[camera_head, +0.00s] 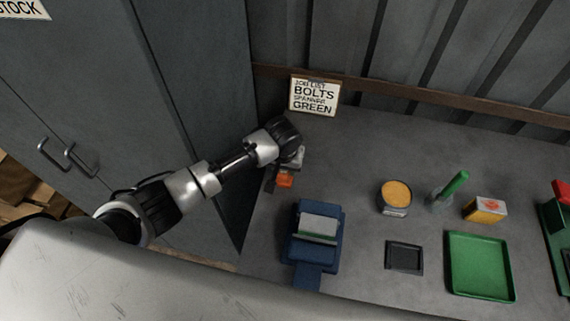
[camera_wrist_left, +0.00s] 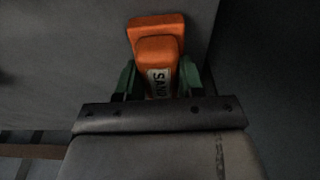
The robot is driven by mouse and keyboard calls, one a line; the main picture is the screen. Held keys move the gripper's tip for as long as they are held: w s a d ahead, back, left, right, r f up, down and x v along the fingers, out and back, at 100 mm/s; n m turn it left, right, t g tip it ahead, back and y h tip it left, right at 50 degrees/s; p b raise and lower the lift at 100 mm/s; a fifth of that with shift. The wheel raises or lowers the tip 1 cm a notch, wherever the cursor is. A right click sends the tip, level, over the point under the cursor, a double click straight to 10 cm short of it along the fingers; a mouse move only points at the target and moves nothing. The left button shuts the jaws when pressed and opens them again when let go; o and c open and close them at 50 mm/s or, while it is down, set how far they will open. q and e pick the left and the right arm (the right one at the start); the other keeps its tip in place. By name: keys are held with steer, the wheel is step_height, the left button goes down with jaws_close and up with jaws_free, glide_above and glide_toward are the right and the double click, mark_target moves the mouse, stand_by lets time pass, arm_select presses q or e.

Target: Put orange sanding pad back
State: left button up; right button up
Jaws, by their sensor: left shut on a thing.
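The orange sanding pad (camera_wrist_left: 157,50) is in the left wrist view, with a white label reading "SAND" on its near part. My left gripper (camera_wrist_left: 157,80) is shut on it, with a green-tipped finger on each side. In the head view the orange pad (camera_head: 286,181) shows small and partly hidden under my left gripper (camera_head: 284,172), at the left end of the bench. I cannot tell whether the pad touches the bench. My right gripper is not in view.
A blue device (camera_head: 331,257) stands near the bench front. To its right are a round tin (camera_head: 394,206), a cup with a green handle (camera_head: 439,201), a yellow box (camera_head: 484,210), a black tray (camera_head: 389,258) and a green tray (camera_head: 452,278). A sign (camera_head: 314,95) stands behind.

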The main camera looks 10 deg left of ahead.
mark_target(284, 172)
arm_select(q)
steer(key=shift+f, duration=0.2)
steer(key=o, duration=0.9)
steer(key=shift+r, duration=0.1)
steer(key=r, duration=0.4)
steer(key=s+r, duration=0.1)
steer(key=r, duration=0.7)
steer(key=shift+s+b, duration=0.4)
